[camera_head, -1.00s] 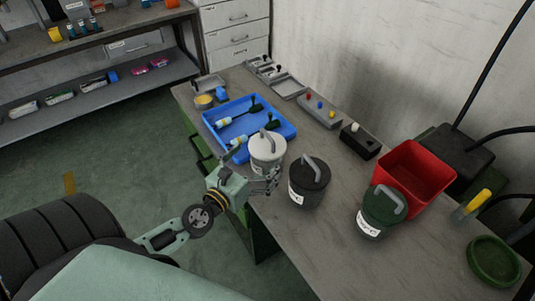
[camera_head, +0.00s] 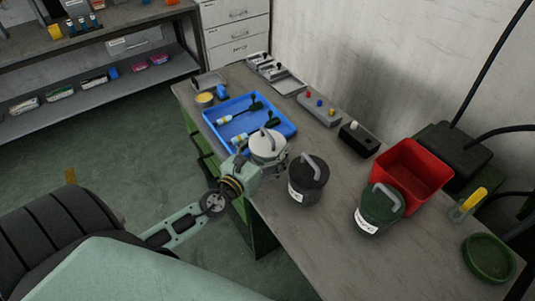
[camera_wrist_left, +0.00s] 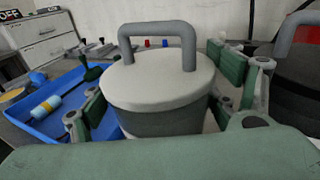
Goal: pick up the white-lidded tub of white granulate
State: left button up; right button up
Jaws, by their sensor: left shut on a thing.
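The white-lidded tub (camera_head: 266,146) with a grey handle stands upright at the near edge of the workbench, next to the blue tray. My left gripper (camera_head: 262,163) is at the tub from the near side, its fingers around the body below the lid. In the left wrist view the tub (camera_wrist_left: 160,85) fills the middle, with the green finger pads of my gripper (camera_wrist_left: 163,100) on both sides of it. The gripper is shut on the tub. The tub's lower part and its contents are hidden. My right gripper is not seen.
A black-lidded tub (camera_head: 308,180) stands close to the right. Farther right are a green-lidded tub (camera_head: 381,211), a red bin (camera_head: 430,171) and a green dish (camera_head: 489,259). The blue tray (camera_head: 285,127) with bottles and brushes lies behind left. A grey button box (camera_head: 319,110) is at the back.

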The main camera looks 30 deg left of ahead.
pick_arm(q)
jog(key=c, duration=0.7)
jog(key=shift+r, duration=0.15)
jog(key=shift+c, duration=0.7)
